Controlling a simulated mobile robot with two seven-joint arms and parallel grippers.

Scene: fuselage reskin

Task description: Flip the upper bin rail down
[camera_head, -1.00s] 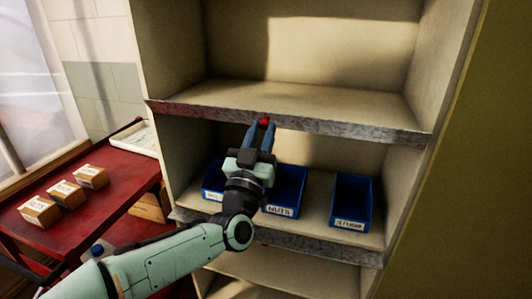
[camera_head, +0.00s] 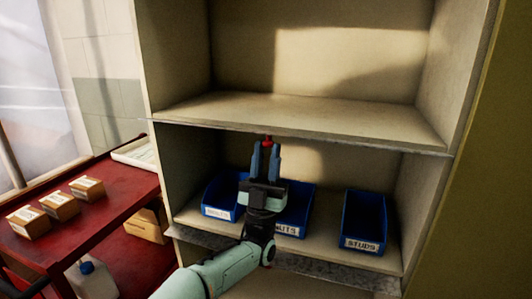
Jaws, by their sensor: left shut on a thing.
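The upper bin rail (camera_head: 360,146) runs along the front edge of the upper shelf and shows only as a thin, nearly edge-on strip. A red knob (camera_head: 267,142) sits at this rail, left of its middle. My left gripper (camera_head: 267,150) points up in front of the middle compartment, its blue fingers shut on the red knob. The fingers hide part of the knob. My right gripper is not in view.
Blue bins stand in the middle compartment: a left one (camera_head: 217,212), nuts (camera_head: 298,215) partly behind my gripper, and studs (camera_head: 363,220). A grey lower rail (camera_head: 330,272) fronts their shelf. A red cart (camera_head: 95,215) with several small boxes stands left. The top compartment is empty.

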